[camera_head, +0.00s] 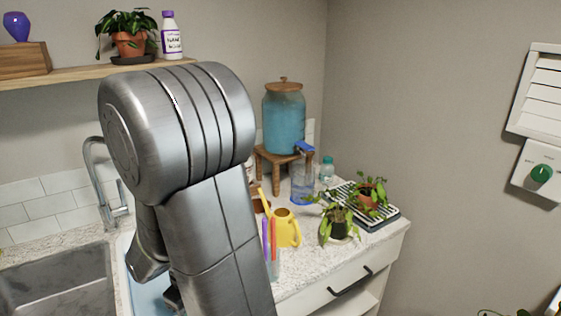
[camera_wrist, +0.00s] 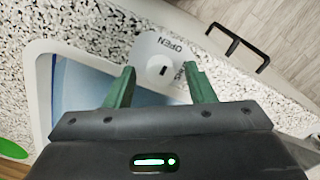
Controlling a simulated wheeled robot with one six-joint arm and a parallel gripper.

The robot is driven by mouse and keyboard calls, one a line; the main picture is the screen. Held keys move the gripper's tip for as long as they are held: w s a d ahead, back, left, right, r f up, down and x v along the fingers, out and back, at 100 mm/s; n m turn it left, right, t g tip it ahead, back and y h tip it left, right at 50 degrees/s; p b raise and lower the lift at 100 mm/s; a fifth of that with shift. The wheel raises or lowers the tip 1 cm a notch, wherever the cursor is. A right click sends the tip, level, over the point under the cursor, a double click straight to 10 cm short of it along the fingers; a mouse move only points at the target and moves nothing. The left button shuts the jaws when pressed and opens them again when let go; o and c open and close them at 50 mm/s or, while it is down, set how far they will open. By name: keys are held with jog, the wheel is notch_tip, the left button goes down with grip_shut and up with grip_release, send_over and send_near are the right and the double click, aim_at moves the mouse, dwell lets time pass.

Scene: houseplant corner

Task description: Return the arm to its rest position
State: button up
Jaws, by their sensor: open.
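My gripper (camera_wrist: 162,87) shows in the wrist view with two green fingers spread apart and nothing between them. A tray-like item with a white rim and blue inside (camera_wrist: 75,85) lies to the left of the fingers. In the head view my large grey arm links stand in front of the sink and counter, and my gripper is hidden there.
The counter holds a yellow watering can (camera_head: 286,228), a blue-filled dispenser (camera_head: 283,118) on a wooden stand, and potted plants (camera_head: 340,218) on the right. A steel sink (camera_head: 60,285) with a faucet (camera_head: 97,165) is at the left. A shelf (camera_head: 75,77) hangs above.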

jog(key=m, duration=0.4)
jog(key=shift+p, duration=0.35)
jog(key=m+p, duration=0.1)
jog(key=m, duration=0.3)
jog(key=shift+r, duration=0.1)
jog(key=m+p, duration=0.1)
jog(key=m, duration=0.3)
jog(key=shift+m+p, duration=0.35)
jog(key=shift+m, duration=1.15)
